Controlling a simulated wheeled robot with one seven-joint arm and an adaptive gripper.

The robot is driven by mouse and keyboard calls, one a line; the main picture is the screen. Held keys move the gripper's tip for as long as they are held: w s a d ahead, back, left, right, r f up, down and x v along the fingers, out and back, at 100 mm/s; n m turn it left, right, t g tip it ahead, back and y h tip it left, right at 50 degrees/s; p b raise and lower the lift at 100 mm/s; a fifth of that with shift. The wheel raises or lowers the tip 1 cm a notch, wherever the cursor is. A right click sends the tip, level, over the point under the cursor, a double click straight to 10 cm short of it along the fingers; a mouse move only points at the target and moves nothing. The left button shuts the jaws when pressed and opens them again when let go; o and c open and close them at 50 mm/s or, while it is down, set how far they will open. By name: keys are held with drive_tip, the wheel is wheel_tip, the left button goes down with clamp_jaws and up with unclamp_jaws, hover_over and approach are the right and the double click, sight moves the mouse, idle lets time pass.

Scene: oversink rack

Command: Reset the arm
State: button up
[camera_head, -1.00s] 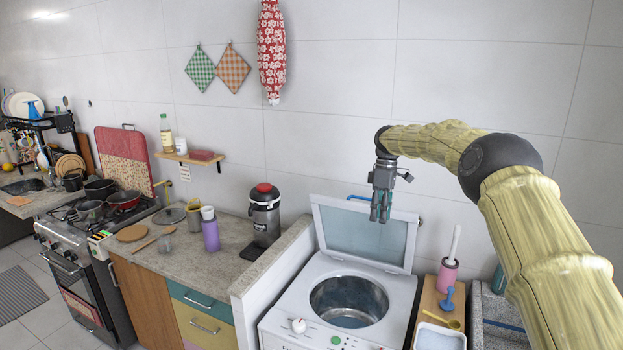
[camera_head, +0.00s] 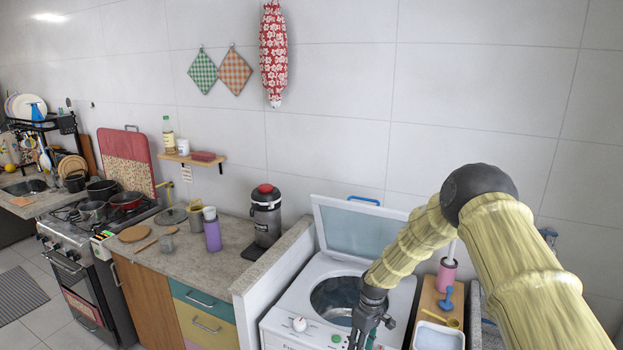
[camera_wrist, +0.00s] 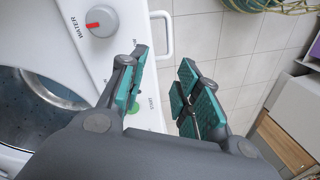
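My gripper (camera_head: 362,346) is low in front of the open washing machine (camera_head: 290,337), at the bottom edge of the head view, where its fingertips are cut off. In the wrist view my gripper (camera_wrist: 160,85) shows two teal-padded fingers with a gap between them and nothing held. The fingers hang over the front edge of the machine top, near the red and grey WATER knob (camera_wrist: 97,20) and the white front handle (camera_wrist: 165,35). My arm comes down from the right and hides part of the drum opening (camera_head: 335,297).
The raised lid (camera_head: 350,228) stands behind the drum. Right of the machine are a pink brush holder (camera_head: 446,274), a blue plunger-like item (camera_head: 446,299) and a white basin (camera_head: 437,337). A low wall (camera_head: 270,275) separates the counter on the left. Tiled floor (camera_wrist: 225,40) lies beyond the machine front.

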drive_tip(key=s+f+m, duration=0.2)
drive_tip(key=s+f, duration=0.7)
drive_tip(key=s, duration=0.4)
drive_tip(key=s+d+f+m+t, duration=0.1)
drive_tip(key=s+d+f+m, duration=0.1)
drive_tip(key=s, duration=1.1)
drive_tip(key=s+d+f+m, duration=0.2)
drive_tip(key=s+m, duration=0.1)
drive_tip(key=s, duration=1.1)
drive_tip(key=s+d+r+m+h, duration=0.1)
drive_tip(key=s+d+r, duration=0.1)
drive_tip(key=s, duration=0.4)
drive_tip(key=s+d+r+m, duration=0.1)
drive_tip(key=s+d+r, duration=0.1)
drive_tip(key=s, duration=0.4)
wheel_tip(320, 180, down, 14)
drive_tip(key=b, duration=1.5)
drive_tip(key=shift+a+f, duration=0.25)
drive_tip(key=shift+w+a, duration=0.15)
